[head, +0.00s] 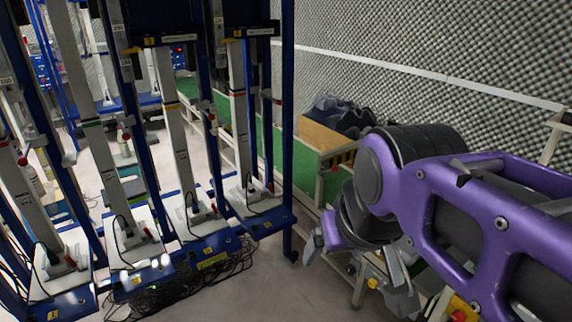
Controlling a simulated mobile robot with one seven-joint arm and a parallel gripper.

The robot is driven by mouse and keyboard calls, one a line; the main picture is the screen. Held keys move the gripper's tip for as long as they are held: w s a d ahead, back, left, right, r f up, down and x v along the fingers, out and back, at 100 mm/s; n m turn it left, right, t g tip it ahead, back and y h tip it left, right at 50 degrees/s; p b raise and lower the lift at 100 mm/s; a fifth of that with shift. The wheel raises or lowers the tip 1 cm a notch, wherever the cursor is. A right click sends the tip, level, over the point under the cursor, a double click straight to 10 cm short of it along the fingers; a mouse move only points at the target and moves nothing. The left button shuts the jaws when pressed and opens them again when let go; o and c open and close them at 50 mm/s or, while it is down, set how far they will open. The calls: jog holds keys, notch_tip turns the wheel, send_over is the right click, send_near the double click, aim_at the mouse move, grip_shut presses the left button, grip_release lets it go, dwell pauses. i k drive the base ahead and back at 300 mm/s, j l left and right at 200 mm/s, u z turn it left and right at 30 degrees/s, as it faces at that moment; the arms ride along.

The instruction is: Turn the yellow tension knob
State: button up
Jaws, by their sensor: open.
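My purple arm reaches in from the right in the head view, and my gripper (352,262) hangs at its end, pointing down, with its jaws apart. The wrist hides part of it. A small round yellow knob (373,284) shows below the gripper, low on the bench frame. No finger is seen touching it, and the distance between them is hard to judge. A second yellow piece (458,304) with red beside it sits lower right, partly cut off; I cannot tell what it is.
A blue rack with several upright grey columns (180,160) fills the left. Cables (190,285) lie beneath it. A green-topped bench (312,160) carries a cardboard box (318,135) with dark foam parts. Textured foam wall stands behind. Bare floor (265,285) lies between rack and bench.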

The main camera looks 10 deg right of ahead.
aim_at(373, 282)
jog(key=z, duration=1.15)
jog(key=u, duration=0.15)
jog(key=j+z, duration=0.25)
jog(key=j, duration=0.25)
jog(key=i+j+z, duration=0.15)
jog(key=i, duration=0.25)
jog(key=i+j+z, duration=0.15)
jog(key=i+j, duration=0.2)
jog(key=k+l+u, duration=0.15)
jog(key=l, duration=0.15)
jog(key=l+u, duration=0.15)
jog(key=l, duration=0.2)
jog(key=j+z, duration=0.15)
jog(key=z, duration=0.2)
jog(key=i, duration=0.05)
